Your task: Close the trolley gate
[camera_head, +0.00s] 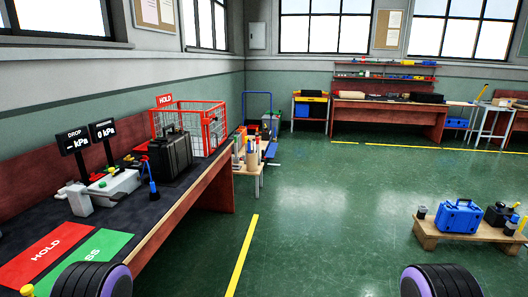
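A blue-framed trolley (271,109) stands on the floor by the far wall, beyond the end of the left bench. Dark and green items sit low in it; it is too small to tell whether it has a gate. A red-framed wire cage (215,128) with a red HOLD sign (164,100) stands at the bench's far end, partly hidden by a black case (171,156). I cannot tell whether the cage is the trolley or whether any gate is open. Neither gripper is in view; only black and purple parts of my arms show at the bottom edge.
The left bench (171,219) holds gauge displays (73,141), a grey device (114,186), and red HOLD (43,254) and green (91,254) mats. A low wooden stand (470,233) with a blue case (460,217) is at right. The green floor between is clear.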

